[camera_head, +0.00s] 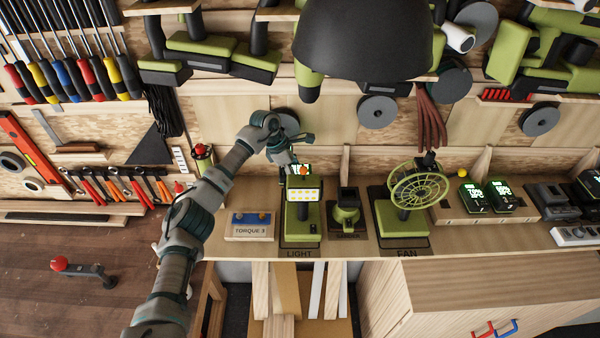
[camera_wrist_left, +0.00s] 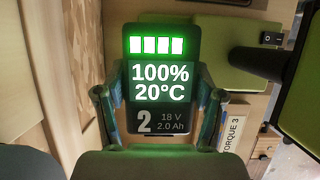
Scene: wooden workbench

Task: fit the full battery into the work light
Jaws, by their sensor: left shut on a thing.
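The work light (camera_head: 302,214) stands on the LIGHT mat, with a green base, a lit yellow lamp panel and a switch. Its green base (camera_wrist_left: 205,45) and dark stem (camera_wrist_left: 258,62) also show in the left wrist view. My left gripper (camera_head: 293,165) is behind the lamp head, reaching down from the back. In the left wrist view my left gripper (camera_wrist_left: 160,108) is shut on the full battery (camera_wrist_left: 160,118), which reads 100%, 20°C, with four green bars. The battery is beside the base's rear end; I cannot tell whether they touch. My right gripper is out of view.
The TORQUE 3 block (camera_head: 249,227) is left of the light, and a small green-black tool (camera_head: 346,208) and a fan (camera_head: 417,187) are right. Other batteries (camera_head: 473,197) sit on a rack farther right. A large dark rounded shape (camera_head: 370,40) hides the upper middle.

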